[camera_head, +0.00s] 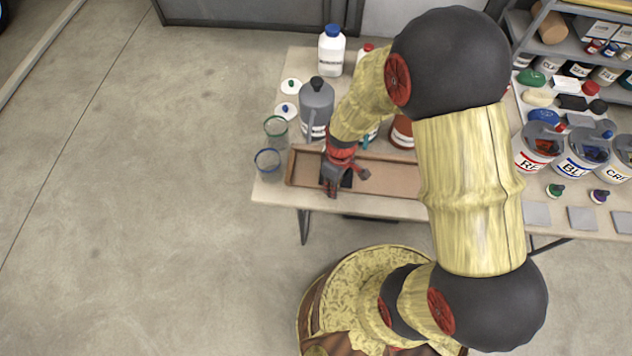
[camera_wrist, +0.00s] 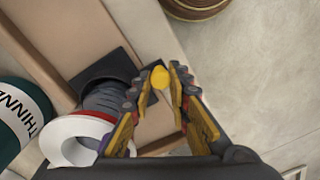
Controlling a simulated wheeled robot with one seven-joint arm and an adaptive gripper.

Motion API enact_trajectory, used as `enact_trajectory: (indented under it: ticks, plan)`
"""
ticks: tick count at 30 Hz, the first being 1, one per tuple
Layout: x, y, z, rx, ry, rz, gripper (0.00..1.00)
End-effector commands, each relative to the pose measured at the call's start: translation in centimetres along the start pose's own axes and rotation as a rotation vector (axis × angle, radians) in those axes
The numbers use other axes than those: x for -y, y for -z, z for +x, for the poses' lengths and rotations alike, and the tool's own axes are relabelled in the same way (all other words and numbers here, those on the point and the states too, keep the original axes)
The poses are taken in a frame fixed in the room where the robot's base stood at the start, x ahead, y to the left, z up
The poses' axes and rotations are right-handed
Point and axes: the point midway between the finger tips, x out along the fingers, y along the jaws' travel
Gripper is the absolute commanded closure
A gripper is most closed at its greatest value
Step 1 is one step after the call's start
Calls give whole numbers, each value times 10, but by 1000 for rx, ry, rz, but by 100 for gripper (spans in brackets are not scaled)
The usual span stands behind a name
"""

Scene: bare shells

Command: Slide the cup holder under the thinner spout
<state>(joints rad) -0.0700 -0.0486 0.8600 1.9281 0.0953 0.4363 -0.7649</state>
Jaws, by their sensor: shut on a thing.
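My gripper (camera_head: 337,182) is over the left part of a shallow wooden tray (camera_head: 300,180) at the table's front. In the wrist view its fingertips (camera_wrist: 161,85) are shut on a small yellow knob (camera_wrist: 160,77). The knob is at the edge of a black square holder (camera_wrist: 112,62) with a dark round middle, lying in the tray. A grey ribbed spout-like part (camera_wrist: 103,99) with a red and white ring (camera_wrist: 75,140) overlaps the holder in the wrist view; their exact alignment is unclear. A container labelled "THINN..." (camera_wrist: 22,118) stands beside the tray.
Green-rimmed (camera_head: 276,128) and blue-rimmed (camera_head: 267,160) clear cups stand left of the tray. A grey jug (camera_head: 316,105) and a blue-capped white bottle (camera_head: 331,50) stand behind it. Large paint tubs (camera_head: 536,150) stand at right. The tray's right part is partly hidden by my arm.

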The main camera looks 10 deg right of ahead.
Motion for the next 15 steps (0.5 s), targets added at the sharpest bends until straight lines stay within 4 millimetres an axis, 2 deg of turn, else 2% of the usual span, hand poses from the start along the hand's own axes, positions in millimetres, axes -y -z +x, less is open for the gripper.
enact_trajectory:
  ticks: [1,6,15]
  plan:
    - [-5,-12,-1,2,2,7,100]
    - [-19,-40,-1,2,3,5,100]
    - [-32,-65,-2,1,1,2,100]
